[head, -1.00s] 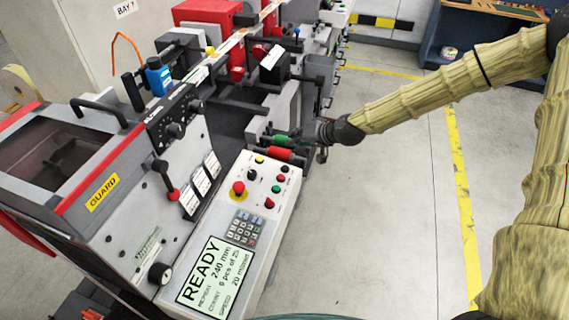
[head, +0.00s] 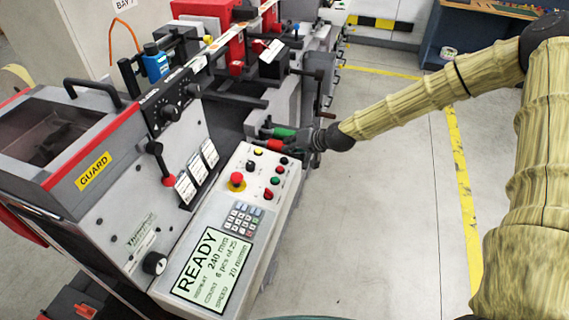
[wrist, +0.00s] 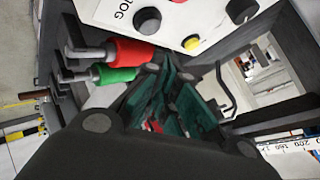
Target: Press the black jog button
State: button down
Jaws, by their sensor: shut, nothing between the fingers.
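The black jog button (head: 284,161) is at the far right corner of the sloped white control panel (head: 210,222). In the wrist view the jog button (wrist: 147,20) shows large near the top, beside the printed word JOG. My gripper (head: 300,141) is just beyond the panel's far edge, close to the button but apart from it. In the wrist view my gripper's teal fingers (wrist: 165,95) are shut with nothing held, and point below the button. The exact gap to the button cannot be told.
A yellow button (wrist: 192,43) and a black knob (wrist: 240,10) are beside the jog button. A red handle (wrist: 130,50) and a green handle (wrist: 117,74) stick out close to my fingers. A red mushroom button (head: 237,178) is on the panel. Floor on the right is clear.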

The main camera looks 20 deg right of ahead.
aim_at(288, 160)
jog(key=shift+s+f+b, duration=0.15)
jog(key=shift+f+b, duration=0.25)
jog(key=shift+f, duration=0.2)
jog(key=shift+a+f, duration=0.1)
jog(key=shift+a, duration=0.05)
jog(key=shift+f, duration=0.15)
dwell(0.8)
jog(key=shift+f+b, duration=0.25)
jog(key=shift+b, duration=0.3)
jog(key=shift+a+f+b, duration=0.1)
jog(key=shift+f+b, duration=0.35)
jog(key=shift+b, duration=0.05)
dwell(0.8)
jog(key=shift+r, duration=0.2)
jog(key=shift+r+p, duration=0.45)
jog(key=shift+r, duration=0.25)
